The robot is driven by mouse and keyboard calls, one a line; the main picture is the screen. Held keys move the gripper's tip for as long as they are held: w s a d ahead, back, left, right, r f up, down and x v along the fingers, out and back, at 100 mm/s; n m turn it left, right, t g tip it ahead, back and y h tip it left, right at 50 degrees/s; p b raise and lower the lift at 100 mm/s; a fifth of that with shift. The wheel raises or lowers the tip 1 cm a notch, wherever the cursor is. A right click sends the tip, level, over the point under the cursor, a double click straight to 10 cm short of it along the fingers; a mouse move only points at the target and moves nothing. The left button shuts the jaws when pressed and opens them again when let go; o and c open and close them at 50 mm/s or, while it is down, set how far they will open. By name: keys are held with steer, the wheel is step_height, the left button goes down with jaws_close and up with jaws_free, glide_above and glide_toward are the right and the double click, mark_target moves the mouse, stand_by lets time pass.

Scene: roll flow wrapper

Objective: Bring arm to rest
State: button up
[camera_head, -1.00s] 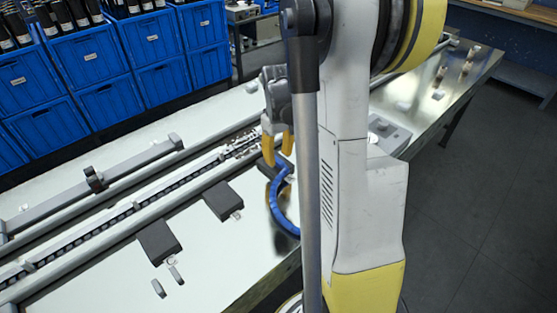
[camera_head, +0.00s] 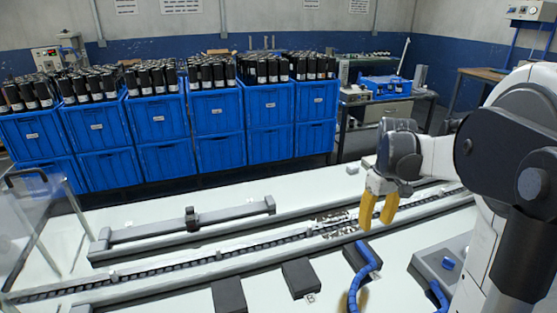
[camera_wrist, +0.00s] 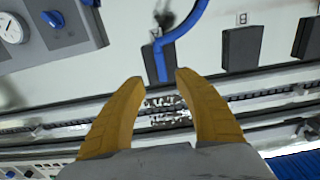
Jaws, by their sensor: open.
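My gripper (camera_head: 378,208) has yellow fingers and hangs above the conveyor line on the white table. Its fingers are apart with nothing between them. In the wrist view my gripper (camera_wrist: 158,85) also shows open, over the conveyor (camera_wrist: 165,104) with its small metal parts. My arm enters the head view from the right side and bends down to the gripper.
Blue crates (camera_head: 165,120) filled with black rolls stand in a row behind the table. Black boxes (camera_head: 300,276) and a blue hose (camera_head: 362,275) lie at the table's front. A grey control box (camera_wrist: 55,25) with a gauge is near. A clear panel (camera_head: 45,225) stands left.

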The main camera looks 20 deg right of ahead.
steer(key=shift+a, duration=0.1)
steer(key=s+a+r+t, duration=0.1)
steer(key=s+a+t, duration=0.2)
steer(key=a, duration=1)
steer(key=s+a+r+t, duration=0.2)
steer(key=s+a+t, duration=0.2)
steer(key=a, duration=0.9)
steer(key=shift+s+a+r, duration=0.2)
steer(key=shift+s+r, duration=0.05)
steer(key=shift+s, duration=0.85)
steer(key=shift+d, duration=0.15)
